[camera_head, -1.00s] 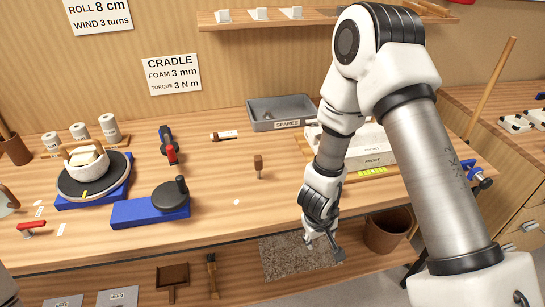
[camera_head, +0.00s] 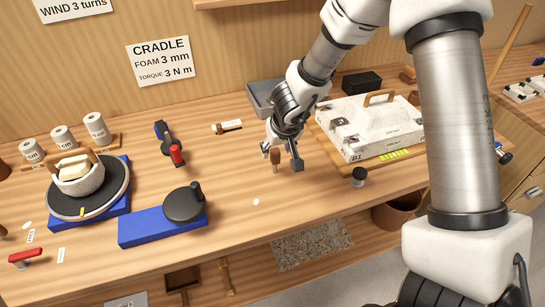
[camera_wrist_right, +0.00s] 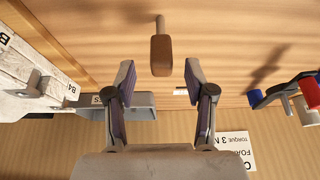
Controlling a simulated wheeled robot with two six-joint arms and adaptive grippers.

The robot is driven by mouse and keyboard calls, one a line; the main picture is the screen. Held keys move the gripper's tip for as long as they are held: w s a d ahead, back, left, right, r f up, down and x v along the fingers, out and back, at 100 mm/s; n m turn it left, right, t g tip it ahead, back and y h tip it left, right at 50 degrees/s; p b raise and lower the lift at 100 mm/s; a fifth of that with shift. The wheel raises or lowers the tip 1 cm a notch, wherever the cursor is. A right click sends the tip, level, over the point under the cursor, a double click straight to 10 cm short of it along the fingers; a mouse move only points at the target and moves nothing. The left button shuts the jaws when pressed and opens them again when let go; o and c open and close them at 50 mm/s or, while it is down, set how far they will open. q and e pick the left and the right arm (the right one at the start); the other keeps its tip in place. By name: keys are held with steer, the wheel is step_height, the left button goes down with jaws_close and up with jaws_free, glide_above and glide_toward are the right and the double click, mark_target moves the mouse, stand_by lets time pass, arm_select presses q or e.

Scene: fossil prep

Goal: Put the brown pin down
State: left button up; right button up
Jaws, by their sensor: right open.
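The brown pin (camera_head: 275,158) stands upright on the wooden bench, its brown head up and its thin pale shank down. In the right wrist view the pin (camera_wrist_right: 161,55) shows just beyond the fingertips, centred across the gap, with clear space on both sides. My right gripper (camera_head: 282,158) is open and empty at the pin, its fingers (camera_wrist_right: 160,76) apart and not seen touching it. In the head view one finger is close beside the pin. My left gripper is not in view.
A white plaster block (camera_head: 352,140) on a board and a small black-topped knob (camera_head: 358,177) stand to the right. A grey bin (camera_head: 262,92) is behind. A blue base with a dark disc (camera_head: 184,205) and a turntable (camera_head: 117,190) are left.

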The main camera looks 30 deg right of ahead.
mark_target(275, 161)
steer(key=b+x, duration=0.2)
steer(key=x, duration=0.3)
steer(key=shift+a+f, duration=0.1)
steer(key=shift+w+f, duration=0.15)
steer(key=shift+w, duration=0.1)
steer(key=shift+s+r, duration=0.15)
steer(key=shift+r, duration=0.05)
steer(key=shift+c, duration=0.7)
steer(key=shift+s+r, duration=0.1)
steer(key=shift+s, duration=0.1)
jaws_close()
steer(key=shift+w, duration=0.1)
